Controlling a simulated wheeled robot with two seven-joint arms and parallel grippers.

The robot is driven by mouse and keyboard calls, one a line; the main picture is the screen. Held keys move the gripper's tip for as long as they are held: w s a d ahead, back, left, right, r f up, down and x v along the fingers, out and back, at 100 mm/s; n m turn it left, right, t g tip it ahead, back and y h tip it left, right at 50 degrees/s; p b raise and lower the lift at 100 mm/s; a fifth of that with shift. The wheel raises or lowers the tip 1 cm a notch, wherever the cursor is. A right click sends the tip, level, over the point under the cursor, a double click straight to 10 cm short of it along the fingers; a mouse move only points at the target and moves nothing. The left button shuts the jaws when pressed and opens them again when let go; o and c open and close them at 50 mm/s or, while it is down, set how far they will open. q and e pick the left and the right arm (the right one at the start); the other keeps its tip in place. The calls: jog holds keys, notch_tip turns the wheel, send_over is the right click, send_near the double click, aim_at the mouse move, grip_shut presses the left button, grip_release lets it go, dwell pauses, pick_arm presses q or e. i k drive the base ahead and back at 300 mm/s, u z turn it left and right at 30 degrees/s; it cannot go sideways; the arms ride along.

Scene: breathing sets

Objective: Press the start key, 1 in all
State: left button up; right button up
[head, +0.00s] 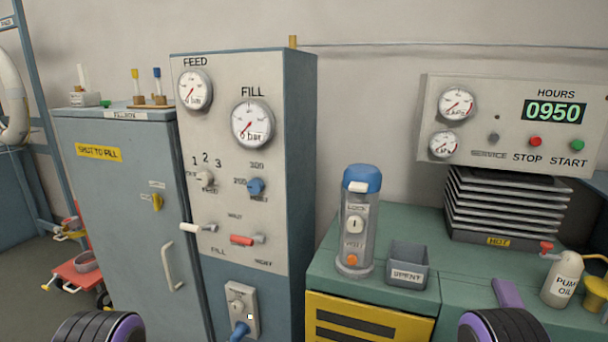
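The start key is a green round button (577,145) above the word START on the pale control panel (430,110) at the upper right. A red stop button (535,141) sits to its left. The display (554,112) above them reads 0950 under the word HOURS. Nothing touches or covers the green button. Black and purple parts of my two arms show at the bottom edge, left and right, well below the panel.
Black ribbed fins (505,203) marked HOT stand below the panel. On the green bench (455,285) are a pump oil can (562,280), a grey bin (408,262) and a blue-capped cylinder (356,220). A tall gauge cabinet (225,130) stands left of the bench.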

aim_at(576, 144)
jog(key=z, duration=1.45)
